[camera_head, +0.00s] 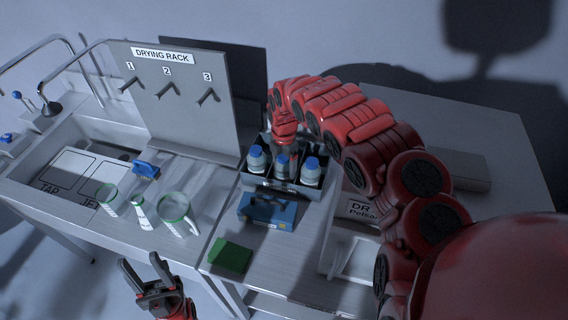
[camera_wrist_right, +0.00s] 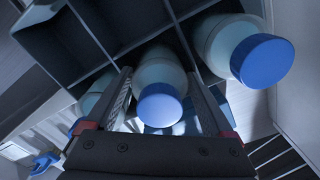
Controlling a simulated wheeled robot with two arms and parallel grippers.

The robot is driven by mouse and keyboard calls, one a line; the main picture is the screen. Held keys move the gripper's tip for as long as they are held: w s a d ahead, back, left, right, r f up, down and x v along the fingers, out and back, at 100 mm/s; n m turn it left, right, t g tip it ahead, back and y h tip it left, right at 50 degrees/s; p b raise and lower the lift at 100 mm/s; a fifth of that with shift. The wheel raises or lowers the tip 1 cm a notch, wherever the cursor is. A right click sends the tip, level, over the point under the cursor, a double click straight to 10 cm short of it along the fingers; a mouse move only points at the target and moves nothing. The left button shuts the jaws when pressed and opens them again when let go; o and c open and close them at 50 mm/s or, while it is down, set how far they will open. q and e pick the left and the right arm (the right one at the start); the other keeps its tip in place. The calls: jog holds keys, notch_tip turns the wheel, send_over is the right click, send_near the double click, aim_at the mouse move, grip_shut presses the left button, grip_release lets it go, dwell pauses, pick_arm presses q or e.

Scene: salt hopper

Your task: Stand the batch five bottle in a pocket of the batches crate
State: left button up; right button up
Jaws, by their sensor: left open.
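The dark divided crate (camera_head: 313,191) stands on the right-hand bench and holds three pale bottles with blue caps in its front pockets: left (camera_head: 257,159), middle (camera_head: 283,168) and right (camera_head: 311,172). No batch number is legible. My right gripper (camera_head: 284,148) reaches down at the crate behind the middle bottle. In the right wrist view its fingers (camera_wrist_right: 160,76) lie on either side of the middle bottle (camera_wrist_right: 160,105), close to its sides; whether they press on it I cannot tell. The left bottle is partly behind a finger. My left gripper (camera_head: 152,285) is open and empty, low in front of the bench.
A blue box (camera_head: 268,211) and a green block (camera_head: 230,255) lie before the crate. Glassware (camera_head: 174,213) stands left, near the sink and drying rack (camera_head: 180,100). A labelled tray (camera_head: 355,255) is at right. Empty crate pockets (camera_wrist_right: 50,50) show behind the bottles.

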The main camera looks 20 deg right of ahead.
jog(key=shift+r, duration=0.2)
jog(key=shift+w+r, duration=0.1)
notch_tip(320, 180, up, 10)
jog(key=shift+f+b, duration=0.2)
jog(key=shift+b, duration=0.6)
jog(key=shift+r, duration=1)
